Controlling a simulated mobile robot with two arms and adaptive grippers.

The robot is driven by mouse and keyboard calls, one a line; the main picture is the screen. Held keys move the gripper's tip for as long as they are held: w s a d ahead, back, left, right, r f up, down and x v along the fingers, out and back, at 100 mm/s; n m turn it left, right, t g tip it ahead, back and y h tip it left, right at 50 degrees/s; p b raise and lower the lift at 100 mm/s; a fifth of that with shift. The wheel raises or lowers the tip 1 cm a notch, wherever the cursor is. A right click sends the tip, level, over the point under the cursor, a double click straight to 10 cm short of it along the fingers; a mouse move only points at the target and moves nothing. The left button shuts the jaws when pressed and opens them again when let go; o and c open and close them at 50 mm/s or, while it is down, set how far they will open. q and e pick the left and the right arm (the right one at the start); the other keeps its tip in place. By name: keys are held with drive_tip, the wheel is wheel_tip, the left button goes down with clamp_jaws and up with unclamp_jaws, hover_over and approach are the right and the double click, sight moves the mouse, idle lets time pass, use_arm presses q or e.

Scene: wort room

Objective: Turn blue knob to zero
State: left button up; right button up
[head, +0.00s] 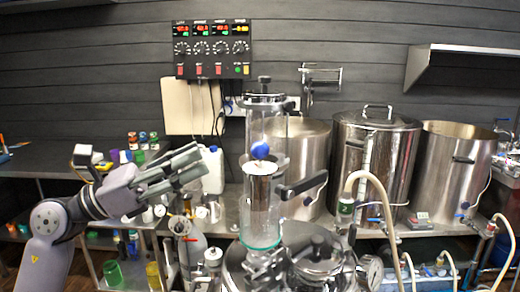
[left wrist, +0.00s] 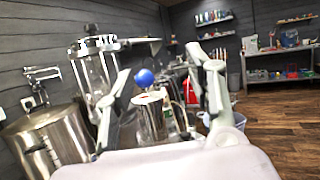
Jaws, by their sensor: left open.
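The blue knob (head: 260,150) is a round blue ball on the front of a glass and steel column (head: 262,200) in the middle of the head view. In the left wrist view the blue knob (left wrist: 144,77) shows between my two fingers, beyond them. My left gripper (head: 203,160) is open and empty, left of the knob, with its fingers pointing right towards the column. A gap shows between the fingertips and the knob. In the left wrist view the open fingers of my left gripper (left wrist: 160,62) stand apart. I see no zero mark on the knob.
A black handle (head: 303,186) juts right from the column. Steel pots (head: 375,150) stand to the right. A white jug (head: 212,172) stands behind my left fingers. A black control panel (head: 212,48) hangs on the wall. A pale hose (head: 385,205) curves at the right.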

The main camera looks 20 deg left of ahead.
sight(252, 149)
use_arm(q)
drive_tip(key=w+d+m+y+p, duration=0.1)
drive_tip(key=w+d+p, duration=0.1)
drive_tip(key=w, duration=0.1)
drive_tip(key=w+d+y+p, duration=0.2)
drive_tip(key=w+d, duration=0.1)
drive_tip(key=w, duration=0.1)
drive_tip(key=w+d+f+m+g+y+p, duration=0.1)
drive_tip(key=w+d+p, duration=0.1)
drive_tip(key=w+d, duration=0.1)
drive_tip(key=shift+w+m, duration=0.3)
drive_tip(key=shift+w, duration=0.4)
drive_tip(key=shift+w+d+f, duration=0.15)
drive_tip(key=shift+w+d, duration=0.25)
drive_tip(key=shift+d, duration=0.05)
drive_tip(key=shift+c, duration=0.3)
clamp_jaws()
drive_tip(key=shift+n+t+y+p, duration=0.4)
drive_tip(key=shift+n+t+y, duration=0.3)
drive_tip(key=shift+t+y, duration=0.3)
drive_tip(key=shift+o, duration=0.3)
unclamp_jaws()
drive_tip(key=shift+s+a, duration=0.1)
